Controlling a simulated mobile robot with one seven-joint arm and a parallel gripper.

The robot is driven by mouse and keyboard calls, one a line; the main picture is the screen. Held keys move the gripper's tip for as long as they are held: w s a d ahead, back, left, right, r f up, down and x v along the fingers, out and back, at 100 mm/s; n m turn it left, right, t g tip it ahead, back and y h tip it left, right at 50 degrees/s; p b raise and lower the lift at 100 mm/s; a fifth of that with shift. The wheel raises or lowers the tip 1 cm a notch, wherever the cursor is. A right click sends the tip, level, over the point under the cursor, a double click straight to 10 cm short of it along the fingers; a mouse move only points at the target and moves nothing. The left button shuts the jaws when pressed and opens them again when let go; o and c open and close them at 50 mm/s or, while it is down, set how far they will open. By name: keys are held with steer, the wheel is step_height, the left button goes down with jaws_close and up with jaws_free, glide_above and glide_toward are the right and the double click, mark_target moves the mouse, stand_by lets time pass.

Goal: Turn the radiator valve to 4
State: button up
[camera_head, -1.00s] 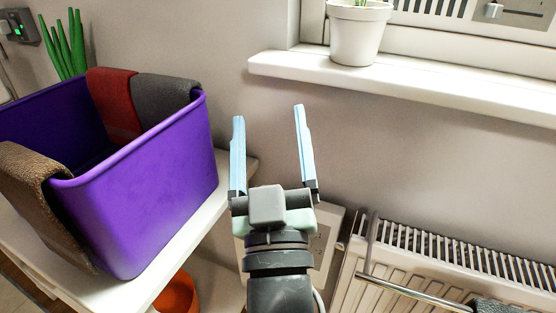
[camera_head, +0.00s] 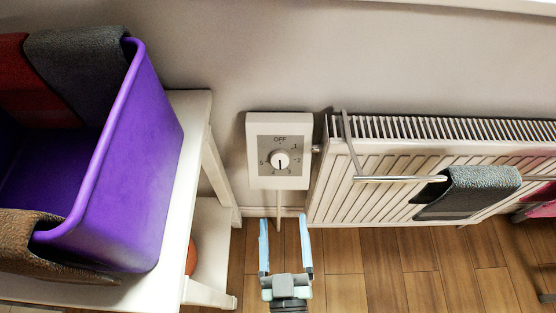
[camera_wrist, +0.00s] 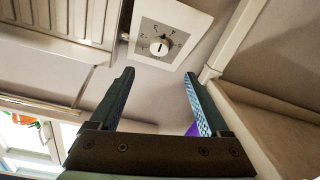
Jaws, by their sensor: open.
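The radiator valve is a white wall box with a grey dial plate (camera_head: 262,148) and a round white knob (camera_head: 281,160) in the middle. OFF is printed at the top, with numbers around the knob. A dark line on the knob seems to point downward, but the number it marks is too small to tell. In the wrist view the knob (camera_wrist: 159,47) shows upside down, ahead of the fingertips. My gripper (camera_head: 284,218) is open and empty, below the valve box in the head view and apart from it.
A white radiator (camera_head: 345,205) with a rail and a grey towel (camera_head: 478,190) stands right of the valve. A purple bin (camera_head: 140,170) with towels sits on a white shelf unit (camera_head: 190,130) to the left. A thin pipe drops below the valve box.

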mark_target(280, 163)
steer(key=w+b, duration=0.1)
steer(key=w, duration=0.7)
steer(key=w+b, duration=0.1)
steer(key=w, duration=0.3)
steer(key=shift+w+a+b, duration=0.3)
steer(key=shift+w+b, duration=0.05)
steer(key=shift+w, duration=0.05)
jaws_close()
steer(key=shift+r+m+h+p, duration=0.25)
steer(key=shift+m+h+p, duration=0.25)
steer(key=shift+m+p, duration=0.55)
steer(key=m+h+p, duration=0.1)
steer(key=p, duration=0.2)
steer(key=shift+a+m, duration=0.1)
steer(key=shift+m, duration=0.25)
steer(key=shift+a+m+h+p, duration=0.1)
steer(key=shift+m+h+p, duration=0.3)
steer(key=shift+m+p, duration=0.45)
steer(key=shift+f+m+h+p, duration=0.15)
steer(key=shift+m+h+p, duration=0.1)
steer(key=shift+h+p, duration=0.1)
steer(key=shift+f, duration=0.1)
